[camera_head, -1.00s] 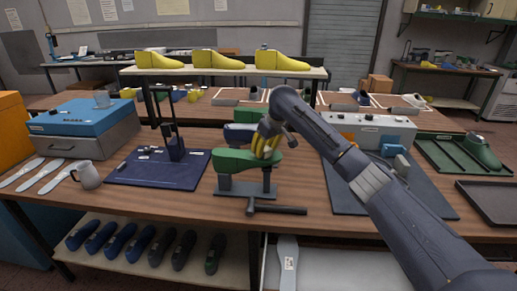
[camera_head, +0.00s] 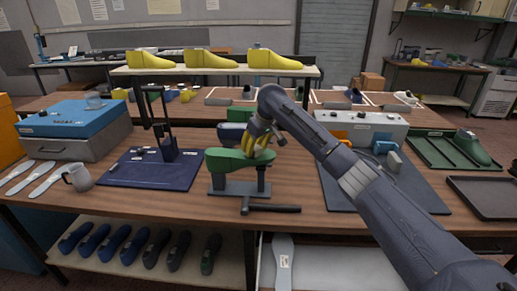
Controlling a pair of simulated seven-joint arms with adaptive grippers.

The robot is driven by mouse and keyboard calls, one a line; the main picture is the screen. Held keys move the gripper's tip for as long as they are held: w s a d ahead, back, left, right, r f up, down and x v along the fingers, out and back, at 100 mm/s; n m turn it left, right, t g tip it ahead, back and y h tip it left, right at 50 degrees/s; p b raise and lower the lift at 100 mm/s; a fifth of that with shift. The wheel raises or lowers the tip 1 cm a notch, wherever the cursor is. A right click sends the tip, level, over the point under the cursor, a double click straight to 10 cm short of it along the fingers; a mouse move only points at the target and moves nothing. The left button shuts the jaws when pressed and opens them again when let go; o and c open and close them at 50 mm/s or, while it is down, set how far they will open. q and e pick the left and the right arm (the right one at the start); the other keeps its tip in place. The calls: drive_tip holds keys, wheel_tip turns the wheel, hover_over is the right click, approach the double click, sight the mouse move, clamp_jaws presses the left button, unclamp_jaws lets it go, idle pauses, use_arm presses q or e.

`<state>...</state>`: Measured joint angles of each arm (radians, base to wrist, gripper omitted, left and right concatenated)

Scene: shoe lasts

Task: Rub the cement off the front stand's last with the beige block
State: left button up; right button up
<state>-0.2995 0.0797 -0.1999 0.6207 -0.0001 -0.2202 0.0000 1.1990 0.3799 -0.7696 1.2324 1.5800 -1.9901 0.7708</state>
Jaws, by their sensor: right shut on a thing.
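The front stand (camera_head: 240,188) stands near the front middle of the table and carries a green shoe last (camera_head: 226,161) lying level. My right gripper (camera_head: 257,146) comes down from the right over the right part of this last. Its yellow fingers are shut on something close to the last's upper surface. The held thing is mostly hidden by the fingers and I cannot make out its colour, nor whether it touches the last. No cement can be made out on the last at this size. My left gripper is out of view.
A blue last (camera_head: 231,134) sits just behind. A dark blue mat (camera_head: 150,176) with a tall black stand and a mug (camera_head: 79,177) are to the left. A grey machine (camera_head: 360,129) and green tray (camera_head: 440,150) are right.

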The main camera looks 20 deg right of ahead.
sight(242, 152)
drive_tip(key=shift+w+a, duration=0.35)
drive_tip(key=shift+a, duration=0.6)
drive_tip(key=shift+w+a, duration=0.3)
drive_tip(key=shift+a, duration=0.6)
drive_tip(key=shift+a+r, duration=0.15)
drive_tip(key=shift+r, duration=0.15)
wheel_tip(242, 152, up, 8)
drive_tip(key=shift+f, duration=0.2)
